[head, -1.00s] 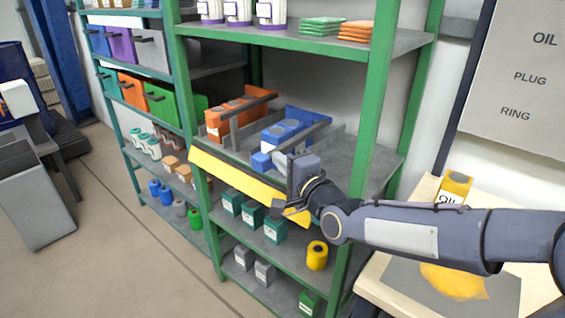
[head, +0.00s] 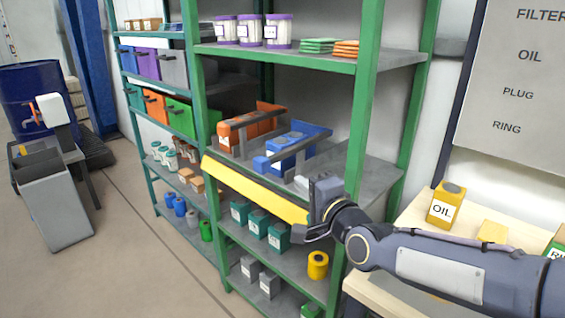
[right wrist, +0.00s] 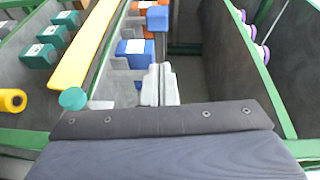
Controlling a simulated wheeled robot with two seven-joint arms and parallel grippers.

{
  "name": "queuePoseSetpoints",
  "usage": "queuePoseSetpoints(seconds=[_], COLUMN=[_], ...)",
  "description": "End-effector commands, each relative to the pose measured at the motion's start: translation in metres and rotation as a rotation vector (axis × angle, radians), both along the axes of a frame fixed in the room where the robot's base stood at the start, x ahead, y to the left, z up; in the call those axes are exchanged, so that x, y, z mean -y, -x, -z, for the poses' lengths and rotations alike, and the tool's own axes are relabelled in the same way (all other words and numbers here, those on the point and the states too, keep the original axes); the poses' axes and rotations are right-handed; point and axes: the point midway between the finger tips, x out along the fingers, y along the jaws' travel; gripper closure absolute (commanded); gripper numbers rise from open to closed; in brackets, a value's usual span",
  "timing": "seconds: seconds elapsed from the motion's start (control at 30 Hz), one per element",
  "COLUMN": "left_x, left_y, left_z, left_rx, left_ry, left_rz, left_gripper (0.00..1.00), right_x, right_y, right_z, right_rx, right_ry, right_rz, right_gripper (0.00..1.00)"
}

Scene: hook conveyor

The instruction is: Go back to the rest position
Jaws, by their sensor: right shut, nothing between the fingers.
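My right gripper (head: 312,228) is at the front of the green shelf rack, beside the right end of the yellow strip (head: 255,190). In the right wrist view its two grey fingers (right wrist: 160,85) are together with nothing between them. The blue bin (head: 292,145) and the orange bin (head: 248,128) stand on the middle shelf, behind and left of the gripper. The blue bin also shows just past the fingers in the right wrist view (right wrist: 135,52). My left gripper does not show.
A workbench (head: 410,235) at the right holds a yellow OIL can (head: 446,204). Teal boxes (head: 257,222) and a yellow roll (head: 318,264) are on the lower shelf. A grey bin (head: 55,205) stands at the left. The floor (head: 130,250) between is clear.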

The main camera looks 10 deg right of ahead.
Motion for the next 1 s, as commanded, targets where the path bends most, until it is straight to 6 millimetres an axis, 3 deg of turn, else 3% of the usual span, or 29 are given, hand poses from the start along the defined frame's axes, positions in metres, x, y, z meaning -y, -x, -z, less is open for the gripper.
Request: queuePoseSetpoints(seconds=[0.03, 0.17, 0.3, 0.4, 0.53, 0.7, 1.0], left_x=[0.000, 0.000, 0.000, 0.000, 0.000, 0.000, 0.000], left_y=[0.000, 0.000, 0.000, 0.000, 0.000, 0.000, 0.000], left_z=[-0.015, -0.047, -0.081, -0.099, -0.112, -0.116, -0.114], left_rx=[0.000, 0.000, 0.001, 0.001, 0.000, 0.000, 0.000], left_ry=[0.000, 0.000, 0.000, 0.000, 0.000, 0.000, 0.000], left_rz=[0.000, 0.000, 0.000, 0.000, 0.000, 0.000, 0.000], left_gripper=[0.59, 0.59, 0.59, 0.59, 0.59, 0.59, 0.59], right_x=[0.010, 0.045, 0.077, 0.085, 0.085, 0.082, 0.082], right_y=[0.012, 0.068, 0.154, 0.214, 0.269, 0.298, 0.298], right_z=[-0.010, -0.006, 0.014, 0.029, 0.044, 0.054, 0.056], right_rx=[-0.021, -0.156, -0.332, -0.419, -0.468, -0.480, -0.480], right_ry=[0.074, 0.390, 0.715, 0.867, 0.972, 1.015, 1.018], right_rz=[0.005, -0.030, -0.178, -0.331, -0.508, -0.614, -0.620], right_gripper=[1.00, 1.00, 1.00, 1.00, 1.00, 1.00, 1.00])
